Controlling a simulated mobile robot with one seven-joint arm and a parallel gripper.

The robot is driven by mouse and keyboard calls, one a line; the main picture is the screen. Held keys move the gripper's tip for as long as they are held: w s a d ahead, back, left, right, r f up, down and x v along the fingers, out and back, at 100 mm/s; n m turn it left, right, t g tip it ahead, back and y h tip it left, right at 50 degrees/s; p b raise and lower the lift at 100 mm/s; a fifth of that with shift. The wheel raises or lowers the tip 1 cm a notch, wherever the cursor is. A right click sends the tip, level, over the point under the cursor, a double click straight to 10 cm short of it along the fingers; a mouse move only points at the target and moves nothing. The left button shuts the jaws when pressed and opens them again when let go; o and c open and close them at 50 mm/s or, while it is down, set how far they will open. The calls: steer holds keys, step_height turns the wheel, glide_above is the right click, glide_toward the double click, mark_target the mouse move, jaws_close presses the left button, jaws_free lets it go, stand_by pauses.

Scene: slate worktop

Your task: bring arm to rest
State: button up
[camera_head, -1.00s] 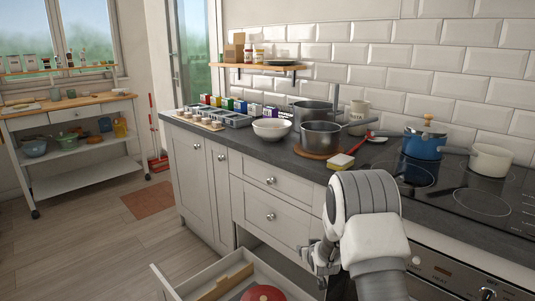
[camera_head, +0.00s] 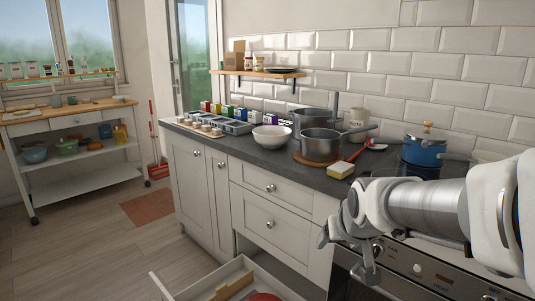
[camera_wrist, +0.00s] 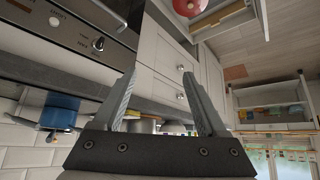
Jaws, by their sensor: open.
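My gripper (camera_head: 366,262) hangs in front of the oven and the drawer fronts, at the end of my arm on the right of the head view. In the wrist view its two fingers (camera_wrist: 165,100) stand well apart with nothing between them. The gripper is open and empty. It touches nothing that I can see.
The lower drawer (camera_head: 240,277) stands pulled out, with a red round thing (camera_head: 265,297) in it. The slate worktop (camera_head: 285,163) holds a grey pot (camera_head: 320,145), a white bowl (camera_head: 271,138), a yellow sponge (camera_head: 340,170) and a blue pot (camera_head: 423,152).

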steer(key=s+r+g, duration=0.1)
steer(key=s+g, duration=0.1)
steer(key=s, duration=1.8)
step_height(320, 180, up, 21)
steer(key=p, duration=2.1)
steer(key=shift+w+a+r, duration=0.2)
steer(key=shift+w+a, duration=0.05)
